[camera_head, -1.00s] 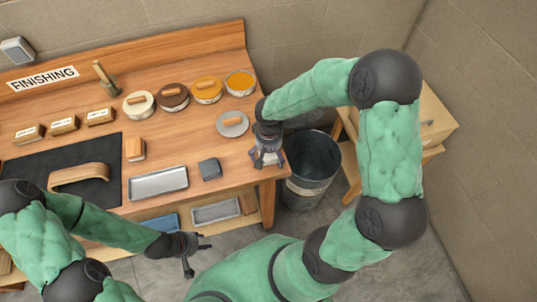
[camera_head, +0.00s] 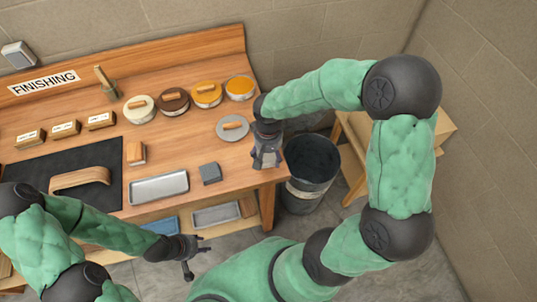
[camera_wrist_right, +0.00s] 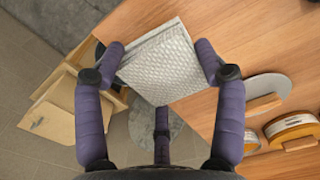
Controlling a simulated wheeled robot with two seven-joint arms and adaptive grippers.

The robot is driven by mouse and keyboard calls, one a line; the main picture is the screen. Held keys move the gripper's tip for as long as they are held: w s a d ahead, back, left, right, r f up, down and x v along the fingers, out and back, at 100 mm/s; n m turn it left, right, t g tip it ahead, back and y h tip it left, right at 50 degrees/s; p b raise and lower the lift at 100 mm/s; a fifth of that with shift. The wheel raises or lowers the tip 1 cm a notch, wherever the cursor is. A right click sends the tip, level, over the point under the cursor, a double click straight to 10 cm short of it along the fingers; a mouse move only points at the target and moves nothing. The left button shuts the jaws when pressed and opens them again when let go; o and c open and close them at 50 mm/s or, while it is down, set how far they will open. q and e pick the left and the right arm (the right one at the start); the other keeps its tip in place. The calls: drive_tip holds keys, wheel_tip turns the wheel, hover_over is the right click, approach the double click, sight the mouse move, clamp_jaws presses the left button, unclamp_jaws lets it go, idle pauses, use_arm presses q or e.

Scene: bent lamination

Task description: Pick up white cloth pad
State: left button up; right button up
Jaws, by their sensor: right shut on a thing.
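The white cloth pad (camera_wrist_right: 160,65), a quilted pale square, lies between the fingers of my right gripper (camera_wrist_right: 163,68) in the right wrist view. The fingers touch its left and right edges, so the gripper is shut on it, at the right end of the wooden bench. In the head view my right gripper (camera_head: 266,160) points down at that corner and mostly hides the pad. My left gripper (camera_head: 190,254) is open and empty, in front of the bench and below its top.
On the bench (camera_head: 190,130) stand several round tins, a grey disc with a wooden handle (camera_head: 232,128), a small grey block (camera_head: 209,173) and a metal tray (camera_head: 158,186). A dark bin (camera_head: 312,165) stands just right of the bench, with a wooden stand (camera_head: 352,150) beyond.

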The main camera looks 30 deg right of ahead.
drive_tip(key=s+a+r+p, duration=0.2)
drive_tip(key=s+a+r, duration=0.5)
drive_tip(key=s, duration=0.3)
drive_tip(key=shift+s+a+r, duration=0.25)
drive_tip(key=shift+s+r, duration=0.05)
drive_tip(key=shift+r, duration=0.45)
